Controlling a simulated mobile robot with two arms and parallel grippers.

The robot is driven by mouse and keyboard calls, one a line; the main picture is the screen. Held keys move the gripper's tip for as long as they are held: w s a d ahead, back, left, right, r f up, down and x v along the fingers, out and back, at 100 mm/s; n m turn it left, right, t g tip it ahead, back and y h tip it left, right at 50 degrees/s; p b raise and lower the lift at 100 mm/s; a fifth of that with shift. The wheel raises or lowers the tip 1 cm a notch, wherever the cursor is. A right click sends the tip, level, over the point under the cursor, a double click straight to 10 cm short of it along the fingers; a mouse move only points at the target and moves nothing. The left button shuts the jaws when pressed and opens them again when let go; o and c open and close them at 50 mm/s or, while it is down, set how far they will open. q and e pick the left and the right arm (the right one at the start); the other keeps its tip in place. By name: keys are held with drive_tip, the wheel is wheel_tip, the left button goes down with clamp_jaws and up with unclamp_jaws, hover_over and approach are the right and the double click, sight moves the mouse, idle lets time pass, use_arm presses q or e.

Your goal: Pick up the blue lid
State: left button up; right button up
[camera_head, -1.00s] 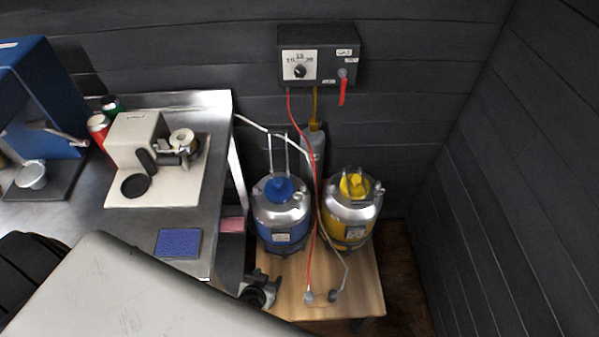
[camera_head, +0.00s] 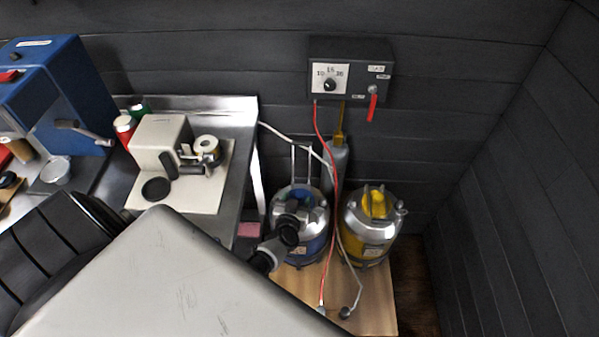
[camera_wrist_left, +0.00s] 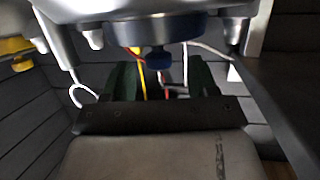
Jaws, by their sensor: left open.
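The blue lid (camera_head: 302,194) sits on top of the silver and blue keg (camera_head: 316,222), partly hidden by my left wrist. In the left wrist view the blue lid (camera_wrist_left: 155,27) is at the top, with its darker blue knob (camera_wrist_left: 158,60) pointing down in the picture. My left gripper (camera_wrist_left: 162,78) is open, its dark green fingers on either side of the knob, with gaps visible. My right gripper is in neither view.
A yellow keg (camera_head: 372,228) stands close at the right on the same wooden stand (camera_head: 378,300). A red hose (camera_head: 335,190) and pale tubes hang beside the kegs. A control box (camera_head: 350,68) is on the wall. The steel counter (camera_head: 238,130) is left.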

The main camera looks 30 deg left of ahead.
sight(298, 197)
use_arm(q)
drive_tip(key=x, duration=0.2)
drive_tip(key=shift+w+f+b, duration=0.15)
drive_tip(key=shift+w+b, duration=0.15)
drive_tip(key=shift+b, duration=0.05)
drive_tip(key=shift+w+a+f, duration=0.1)
drive_tip(key=shift+w+a, duration=0.05)
drive_tip(key=shift+w, duration=0.2)
drive_tip(key=shift+c, duration=0.2)
clamp_jaws()
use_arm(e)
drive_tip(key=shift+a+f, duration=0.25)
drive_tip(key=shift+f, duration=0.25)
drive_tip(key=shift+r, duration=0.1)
